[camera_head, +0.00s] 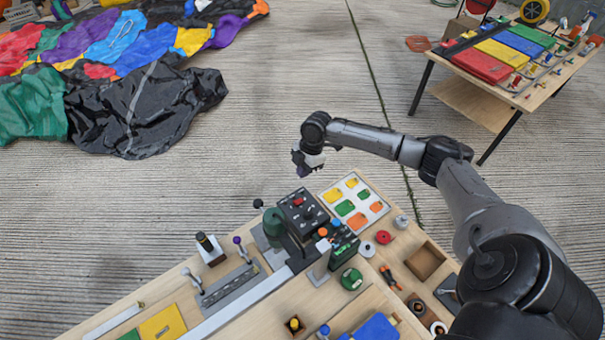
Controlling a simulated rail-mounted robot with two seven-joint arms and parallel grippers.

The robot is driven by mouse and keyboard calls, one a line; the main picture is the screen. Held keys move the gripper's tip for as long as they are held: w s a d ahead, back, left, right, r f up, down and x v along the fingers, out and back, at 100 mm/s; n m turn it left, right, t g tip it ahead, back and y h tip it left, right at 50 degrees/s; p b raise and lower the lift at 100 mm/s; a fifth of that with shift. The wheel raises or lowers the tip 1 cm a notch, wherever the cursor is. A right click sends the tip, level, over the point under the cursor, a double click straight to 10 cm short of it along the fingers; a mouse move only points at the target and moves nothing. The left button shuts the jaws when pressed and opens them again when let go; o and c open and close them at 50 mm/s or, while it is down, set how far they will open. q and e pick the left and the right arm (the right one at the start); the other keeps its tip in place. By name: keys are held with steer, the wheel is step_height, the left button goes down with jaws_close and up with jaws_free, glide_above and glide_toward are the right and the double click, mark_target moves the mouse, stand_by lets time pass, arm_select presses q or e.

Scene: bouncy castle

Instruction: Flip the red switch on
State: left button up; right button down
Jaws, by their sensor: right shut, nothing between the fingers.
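A black control box (304,216) stands on the wooden workbench near its far edge. A small red switch (298,202) shows on its top face; it is too small to tell which way it is set. My right gripper (300,168) hangs above and beyond the box, at the end of the arm that comes in from the right. It is shut and empty, and looks apart from the box. My left gripper is out of the picture.
The workbench (283,305) holds a tray of coloured patches (355,203), levers with knobs (244,254), a green spool (352,279) and an open wooden compartment (425,261). Another table (555,80) stands at the back right. Deflated colourful fabric (130,38) lies at the far left.

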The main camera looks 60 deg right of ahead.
arm_select(q)
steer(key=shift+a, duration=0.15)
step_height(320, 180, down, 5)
steer(key=b, duration=0.5)
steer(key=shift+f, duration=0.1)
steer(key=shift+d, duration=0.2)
arm_select(e)
steer(key=d, duration=0.1)
steer(key=s+d+y, duration=0.1)
steer(key=s+d+t+y, duration=0.1)
steer(key=shift+d+f, duration=0.3)
steer(key=shift+d, duration=0.1)
steer(key=shift+f, duration=0.1)
glide_toward(300, 203)
steer(key=a+f, duration=0.1)
steer(key=w+a+f, duration=0.1)
steer(key=a+f+b, duration=0.1)
steer(key=a+f, duration=0.1)
steer(key=shift+w+f, duration=0.1)
steer(key=shift+w, duration=0.25)
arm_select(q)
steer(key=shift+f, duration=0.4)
arm_select(e)
steer(key=shift+w+a+f, duration=0.1)
steer(key=shift+a+f, duration=0.2)
steer(key=shift+f, duration=0.35)
